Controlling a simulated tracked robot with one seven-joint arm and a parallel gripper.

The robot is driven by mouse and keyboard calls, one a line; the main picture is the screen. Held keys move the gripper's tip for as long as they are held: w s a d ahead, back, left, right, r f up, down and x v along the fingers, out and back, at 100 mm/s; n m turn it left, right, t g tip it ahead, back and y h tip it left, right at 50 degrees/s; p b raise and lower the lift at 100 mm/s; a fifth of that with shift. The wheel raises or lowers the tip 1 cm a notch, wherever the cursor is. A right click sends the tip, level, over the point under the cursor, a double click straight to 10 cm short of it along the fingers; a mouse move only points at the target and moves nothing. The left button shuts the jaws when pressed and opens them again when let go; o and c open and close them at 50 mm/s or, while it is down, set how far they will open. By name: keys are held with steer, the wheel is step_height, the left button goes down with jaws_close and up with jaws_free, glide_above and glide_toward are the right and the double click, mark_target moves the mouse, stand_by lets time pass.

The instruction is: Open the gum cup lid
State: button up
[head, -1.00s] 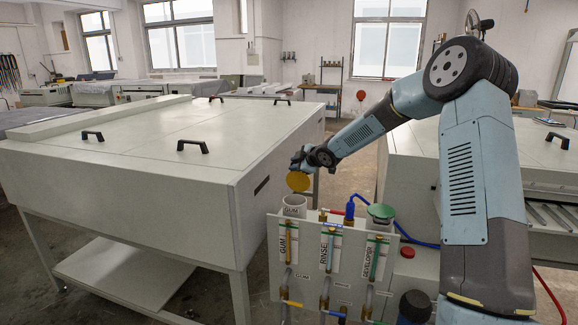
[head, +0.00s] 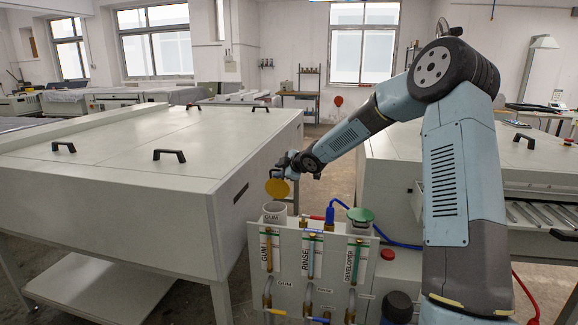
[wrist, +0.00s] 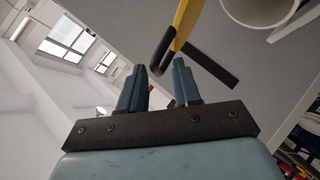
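The gum cup (head: 274,216) is a pale cylinder at the left end of the panel, above the GUM label. Its mouth shows uncovered; the cup's rim is also at the top right of the wrist view (wrist: 285,12). The yellow lid (head: 277,188) stands upright above the cup's rim, its round face toward the head camera. In the wrist view the lid (wrist: 187,22) shows edge-on, with a black hooked handle (wrist: 160,58) just beyond my fingertips. My gripper (wrist: 156,75) has its two fingers apart with a gap between them. It sits behind the lid in the head view (head: 284,166).
The developer cup has a green lid (head: 360,215) at the panel's right. A blue fitting (head: 330,211) and hoses stand between the cups. A large grey machine (head: 110,195) with black handles lies left, close to the gum cup. Another machine (head: 400,170) is behind my arm.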

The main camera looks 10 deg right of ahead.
steer(key=v, duration=1.1)
stand_by(0.5)
steer(key=s+d+r+m+g+h, duration=0.1)
steer(key=s+d+r+m+h, duration=0.2)
steer(key=s, duration=0.5)
steer(key=s+d+r+m+g+h, duration=0.1)
steer(key=s+d+r+m+h, duration=0.25)
steer(key=s, duration=0.55)
steer(key=s+d+r+m+g+h, duration=0.1)
steer(key=s+d+m+h, duration=0.15)
steer(key=s+m, duration=0.4)
steer(key=s+m+g+y, duration=0.1)
steer(key=s+m, duration=0.4)
steer(key=s, duration=1.7)
steer(key=shift+s+g+y, duration=0.3)
steer(key=shift+s+y, duration=0.05)
steer(key=shift+y, duration=0.35)
